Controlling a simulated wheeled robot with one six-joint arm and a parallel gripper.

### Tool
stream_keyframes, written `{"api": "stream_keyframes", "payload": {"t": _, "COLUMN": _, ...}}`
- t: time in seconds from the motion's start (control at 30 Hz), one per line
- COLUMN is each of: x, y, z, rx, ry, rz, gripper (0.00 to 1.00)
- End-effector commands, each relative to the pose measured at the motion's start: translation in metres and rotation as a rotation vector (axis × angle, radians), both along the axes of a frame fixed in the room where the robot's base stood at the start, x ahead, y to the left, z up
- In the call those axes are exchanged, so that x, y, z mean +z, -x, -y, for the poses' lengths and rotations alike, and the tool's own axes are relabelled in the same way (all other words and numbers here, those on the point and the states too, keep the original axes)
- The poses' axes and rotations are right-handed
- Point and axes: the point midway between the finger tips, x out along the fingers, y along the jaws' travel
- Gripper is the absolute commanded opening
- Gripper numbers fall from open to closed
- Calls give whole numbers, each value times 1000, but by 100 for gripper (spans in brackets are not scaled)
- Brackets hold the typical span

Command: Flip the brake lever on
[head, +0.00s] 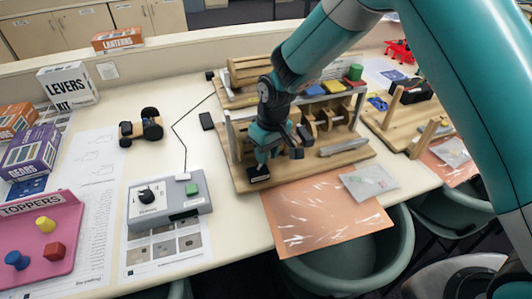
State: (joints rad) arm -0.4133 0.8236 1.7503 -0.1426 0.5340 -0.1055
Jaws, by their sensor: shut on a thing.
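A wooden machine model (345,150) stands on a wooden baseboard in the middle of the bench. It has a grey frame, wooden cams on a shaft, and red, yellow, green and blue blocks on top. My gripper (260,163) reaches down at its front left corner, below my teal arm. It is shut on a small dark part there, which looks like the brake lever (258,174). My gripper and wrist hide most of this part, so I cannot tell its position.
A grey control box (168,199) with a black knob and green button stands left, its cable running back. A wheeled cart (142,127), a pink tray (40,240) and kit boxes (68,87) lie farther left. An orange sheet (315,218) and a clear bag (368,181) lie in front.

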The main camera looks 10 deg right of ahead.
Motion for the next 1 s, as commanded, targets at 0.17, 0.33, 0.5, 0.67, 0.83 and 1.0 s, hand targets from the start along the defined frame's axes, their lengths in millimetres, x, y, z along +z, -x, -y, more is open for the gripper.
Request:
{"api": "stream_keyframes", "payload": {"t": 0.17, "x": -2, "y": 1, "z": 1, "rx": 0, "ry": 3, "rz": -5, "gripper": 45}}
{"api": "stream_keyframes", "payload": {"t": 0.33, "x": -1, "y": 1, "z": 1, "rx": 0, "ry": 3, "rz": -4, "gripper": 49}}
{"api": "stream_keyframes", "payload": {"t": 0.5, "x": 1, "y": 0, "z": 1, "rx": -1, "ry": 3, "rz": -2, "gripper": 49}}
{"api": "stream_keyframes", "payload": {"t": 0.67, "x": 19, "y": -1, "z": 3, "rx": -1, "ry": 0, "rz": 1, "gripper": 49}}
{"api": "stream_keyframes", "payload": {"t": 0.83, "x": 58, "y": -2, "z": 8, "rx": -2, "ry": -1, "rz": 4, "gripper": 49}}
{"api": "stream_keyframes", "payload": {"t": 1.0, "x": 103, "y": -3, "z": 13, "rx": -1, "ry": 0, "rz": 3, "gripper": 49}}
